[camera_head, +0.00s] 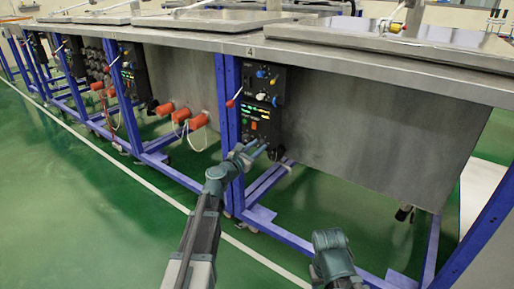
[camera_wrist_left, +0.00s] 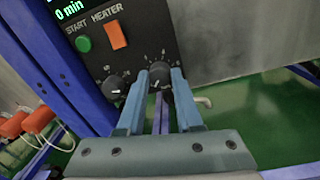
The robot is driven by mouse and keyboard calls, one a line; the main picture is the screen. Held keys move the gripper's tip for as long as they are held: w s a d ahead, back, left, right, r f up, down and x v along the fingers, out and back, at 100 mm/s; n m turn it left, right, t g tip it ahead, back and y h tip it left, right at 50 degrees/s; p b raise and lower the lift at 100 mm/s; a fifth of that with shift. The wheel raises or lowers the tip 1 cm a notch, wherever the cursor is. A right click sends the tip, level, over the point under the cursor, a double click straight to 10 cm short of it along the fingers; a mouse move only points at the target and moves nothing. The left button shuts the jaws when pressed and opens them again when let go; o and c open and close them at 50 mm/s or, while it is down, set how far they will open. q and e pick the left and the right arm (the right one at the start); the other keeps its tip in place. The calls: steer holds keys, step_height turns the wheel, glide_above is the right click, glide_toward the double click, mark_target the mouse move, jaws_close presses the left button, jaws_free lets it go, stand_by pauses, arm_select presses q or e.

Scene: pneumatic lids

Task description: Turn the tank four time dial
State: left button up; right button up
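The tank four control panel (camera_head: 263,100) is a black box on the blue frame under the label 4. In the left wrist view its lower part shows a green START button (camera_wrist_left: 83,44), an orange HEATER switch (camera_wrist_left: 115,35) and two black dials. One dial (camera_wrist_left: 115,87) is left of my fingers; the other dial (camera_wrist_left: 159,72) lies between my fingertips in the picture. I cannot read which is the time dial. My left gripper (camera_head: 253,148) is open at the panel's lower edge, also seen in the left wrist view (camera_wrist_left: 160,78). Contact with the dial is unclear.
A display (camera_wrist_left: 70,8) reads 0 min. Orange-red connectors (camera_head: 198,121) stick out left of the panel. A blue frame post (camera_head: 228,130) stands close beside my left gripper. The steel table top (camera_head: 300,62) overhangs the panel. My right arm shows low in front, its fingers unseen.

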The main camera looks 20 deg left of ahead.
arm_select(q)
jaws_close()
steer(key=shift+m, duration=0.3)
